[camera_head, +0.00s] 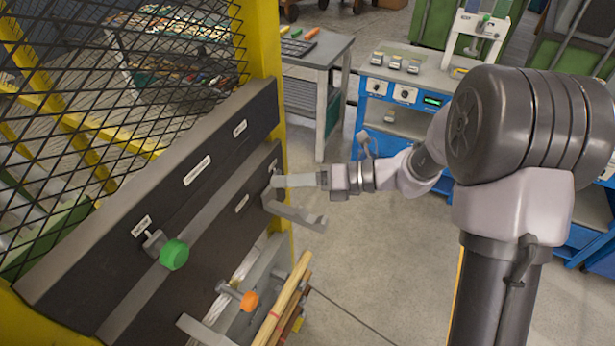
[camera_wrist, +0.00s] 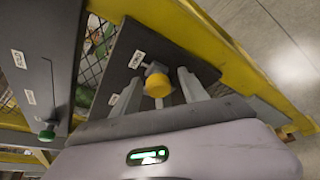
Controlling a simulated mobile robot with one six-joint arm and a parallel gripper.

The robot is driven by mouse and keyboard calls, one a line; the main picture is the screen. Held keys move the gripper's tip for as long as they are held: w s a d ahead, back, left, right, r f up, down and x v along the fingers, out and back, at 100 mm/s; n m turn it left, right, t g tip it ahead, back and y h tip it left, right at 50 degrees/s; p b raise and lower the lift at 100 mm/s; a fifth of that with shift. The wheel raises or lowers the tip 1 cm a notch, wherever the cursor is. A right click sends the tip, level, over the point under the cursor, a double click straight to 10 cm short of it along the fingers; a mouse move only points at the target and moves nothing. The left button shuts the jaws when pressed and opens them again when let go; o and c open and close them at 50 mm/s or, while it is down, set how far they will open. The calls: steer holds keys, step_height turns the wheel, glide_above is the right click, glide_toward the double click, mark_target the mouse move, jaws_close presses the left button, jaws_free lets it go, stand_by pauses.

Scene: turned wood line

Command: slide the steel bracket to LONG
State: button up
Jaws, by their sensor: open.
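A grey steel bracket (camera_head: 297,215) juts from the far end of the lower dark board (camera_head: 185,245), beside the yellow post. My gripper (camera_head: 282,181) is just above it, fingers pointing at the board by a small white label. In the wrist view a yellow-orange knob (camera_wrist: 188,82) on a grey metal block (camera_wrist: 156,70) lies just beyond and between the fingertips of my open gripper (camera_wrist: 160,95). Contact cannot be told. My fingers hide this knob in the head view. Two white labels (camera_wrist: 136,60) are beside it, too small to read surely.
A green knob (camera_head: 174,254) is on the upper board (camera_head: 165,185). An orange knob (camera_head: 249,300) stands out lower down, near wooden rods (camera_head: 285,300). A yellow post (camera_head: 265,40) and mesh fence (camera_head: 70,60) stand beside the boards. Open floor (camera_head: 370,270) is to the right.

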steer(key=p+v, duration=0.2)
steer(key=v, duration=1.5)
steer(key=shift+d, duration=0.2)
steer(key=s+f+n+t+h+b, duration=0.2)
steer(key=s+f+n+h+b, duration=0.2)
steer(key=s+n, duration=0.5)
steer(key=s+f+n+t+h+b, duration=0.2)
steer(key=s+f+n+h+b, duration=0.2)
steer(key=s+n+h+b, duration=0.4)
steer(key=s+n+b, duration=0.1)
steer(key=s+n, duration=0.1)
steer(key=n, duration=0.5)
steer(key=shift+s+a+f+h+b, duration=0.25)
steer(key=shift+h+b, duration=0.15)
